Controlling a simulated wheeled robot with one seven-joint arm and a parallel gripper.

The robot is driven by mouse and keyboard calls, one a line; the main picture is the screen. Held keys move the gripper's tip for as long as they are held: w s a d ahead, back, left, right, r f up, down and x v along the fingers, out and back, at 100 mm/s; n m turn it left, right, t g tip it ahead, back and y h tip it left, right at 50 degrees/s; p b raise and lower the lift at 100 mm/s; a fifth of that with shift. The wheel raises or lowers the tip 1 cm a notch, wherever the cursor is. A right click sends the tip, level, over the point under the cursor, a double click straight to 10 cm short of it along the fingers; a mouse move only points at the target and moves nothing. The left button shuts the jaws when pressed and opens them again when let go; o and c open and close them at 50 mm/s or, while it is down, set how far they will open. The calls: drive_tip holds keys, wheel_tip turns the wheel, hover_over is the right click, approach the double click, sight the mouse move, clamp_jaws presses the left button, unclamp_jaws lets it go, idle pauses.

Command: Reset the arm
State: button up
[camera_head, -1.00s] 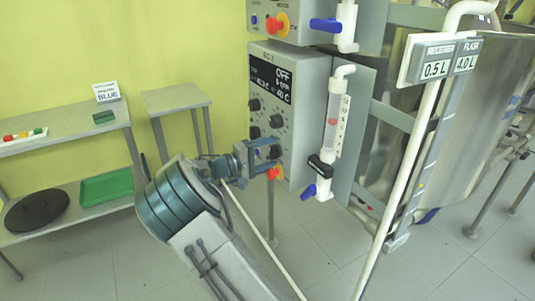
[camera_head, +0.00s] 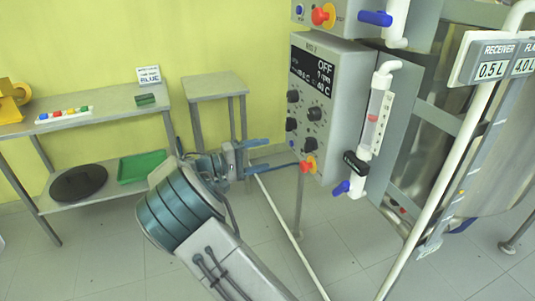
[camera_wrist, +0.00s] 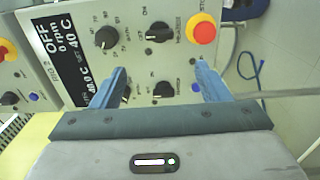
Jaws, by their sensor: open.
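My gripper (camera_head: 264,157) is in the middle of the head view, with its two blue fingers apart and nothing between them. It points right, toward the lower part of the grey control box (camera_head: 345,75), with a gap between them. In the wrist view the open fingers (camera_wrist: 162,82) stand in front of the control panel (camera_wrist: 135,15), which has black knobs, a display reading OFF and a red-and-yellow stop button (camera_wrist: 201,29). My arm reaches up from the bottom of the head view.
A flow meter (camera_head: 376,120) with a blue valve handle and metal frame rails stand right of the control box. A grey shelf (camera_head: 115,110) at left bears a green tray (camera_head: 142,167) and a black disc (camera_head: 78,183). A small table (camera_head: 215,86) stands against the wall.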

drive_tip(key=s+d+r+m+g+y+p, duration=0.1)
drive_tip(key=s+d+r+g+y+p, duration=0.2)
drive_tip(key=s+d, duration=0.35)
drive_tip(key=s+d+r+m+g+y+p, duration=0.1)
drive_tip(key=s+d+g+y+p, duration=0.15)
drive_tip(key=s+d+y, duration=0.4)
drive_tip(key=s+r+m+t+y+p, duration=0.1)
drive_tip(key=s+r+y+p, duration=0.2)
drive_tip(key=s, duration=0.7)
drive_tip(key=s+r+m+t+y+p, duration=0.1)
drive_tip(key=s+r+y+p, duration=0.2)
drive_tip(key=s, duration=0.6)
drive_tip(key=shift+s+r+t+y, duration=0.35)
drive_tip(key=shift+s+r+y, duration=0.05)
drive_tip(key=shift+r+y, duration=0.4)
